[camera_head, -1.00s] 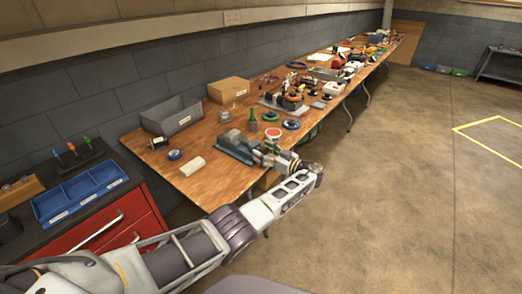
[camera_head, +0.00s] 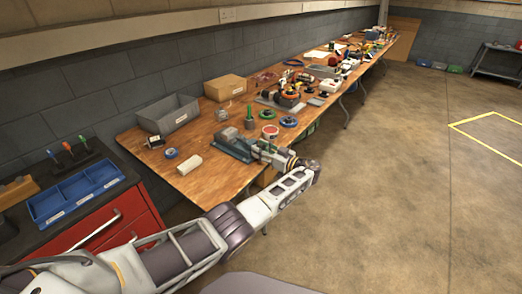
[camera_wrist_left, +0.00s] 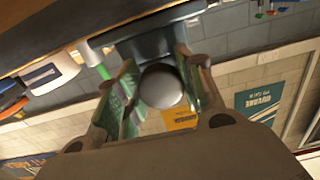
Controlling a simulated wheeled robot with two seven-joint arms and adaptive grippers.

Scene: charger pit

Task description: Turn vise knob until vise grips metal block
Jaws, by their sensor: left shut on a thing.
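The blue-grey vise (camera_head: 235,146) sits at the front edge of the wooden workbench in the head view. My left gripper (camera_head: 261,151) reaches its front end from the right. In the left wrist view, the grey round vise knob (camera_wrist_left: 162,86) is between the two green-padded fingers of my left gripper (camera_wrist_left: 158,90), which is shut on it. The vise body (camera_wrist_left: 150,46) shows just beyond the knob. The metal block cannot be made out clearly at the vise jaws, so its contact with them cannot be told. My right gripper is not in view.
A white block (camera_head: 192,164), a blue tape roll (camera_head: 171,153) and a grey bin (camera_head: 168,116) are left of the vise. A red-and-white can (camera_head: 270,132) and many parts crowd the bench behind. A red drawer cabinet (camera_head: 116,226) stands at left.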

